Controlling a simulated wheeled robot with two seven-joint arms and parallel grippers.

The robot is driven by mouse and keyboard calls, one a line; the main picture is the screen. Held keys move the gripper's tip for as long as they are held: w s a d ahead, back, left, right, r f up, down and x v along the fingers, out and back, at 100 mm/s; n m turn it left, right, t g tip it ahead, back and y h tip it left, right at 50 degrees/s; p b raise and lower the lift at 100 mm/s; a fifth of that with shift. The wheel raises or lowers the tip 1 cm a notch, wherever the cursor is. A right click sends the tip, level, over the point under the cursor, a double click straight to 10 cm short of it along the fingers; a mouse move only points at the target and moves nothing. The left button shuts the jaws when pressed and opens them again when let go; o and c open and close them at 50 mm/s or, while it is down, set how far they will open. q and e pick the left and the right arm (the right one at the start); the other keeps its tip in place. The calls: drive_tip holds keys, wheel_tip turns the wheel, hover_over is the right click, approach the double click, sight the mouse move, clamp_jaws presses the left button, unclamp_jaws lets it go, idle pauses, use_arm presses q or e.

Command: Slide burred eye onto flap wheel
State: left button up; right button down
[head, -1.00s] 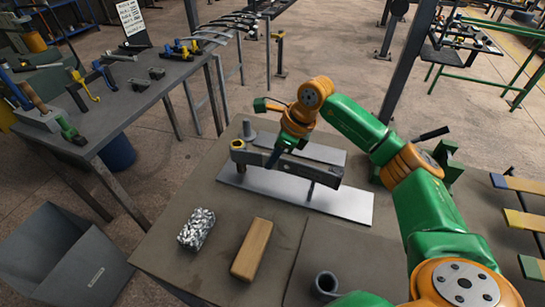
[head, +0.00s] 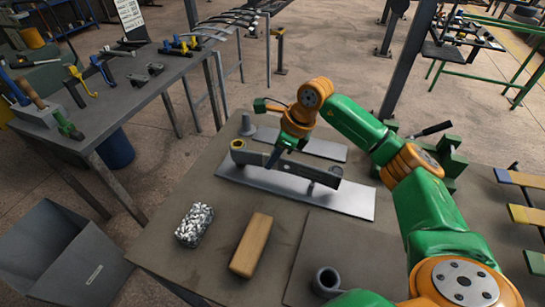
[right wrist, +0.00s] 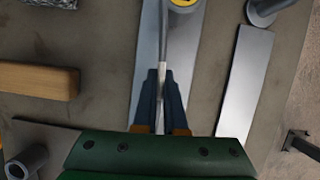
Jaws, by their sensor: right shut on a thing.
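My right gripper (head: 277,154) is shut on a dark grey bar (head: 297,166), a leaf with a rolled eye at each end, held over a bright steel plate (head: 345,204). The left eye (head: 238,145) is beyond the fingers; the right eye (head: 335,171) is on the other side. In the right wrist view the gripper (right wrist: 161,75) grips the bar's thin edge, and one eye shows yellow inside (right wrist: 183,4). A grey post with a flared base (head: 247,127) stands behind the left eye, apart from it. I cannot tell which thing is the flap wheel. My left gripper is out of view.
A silver crinkled block (head: 194,225) and a wooden block (head: 251,245) lie on the bench in front. A short grey tube (head: 327,282) stands near the front edge. A second steel strip (head: 318,147) lies behind the bar. A green vise (head: 444,160) stands at right.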

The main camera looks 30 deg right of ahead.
sight(273, 168)
drive_tip(key=shift+f+b, duration=1.35)
drive_tip(key=shift+f, duration=0.35)
drive_tip(key=c, duration=0.9)
unclamp_jaws()
drive_tip(key=shift+r, duration=0.1)
drive_tip(key=shift+s, duration=0.1)
drive_tip(key=b+v, duration=0.1)
drive_tip(key=v, duration=0.6)
drive_tip(key=shift+s, duration=0.1)
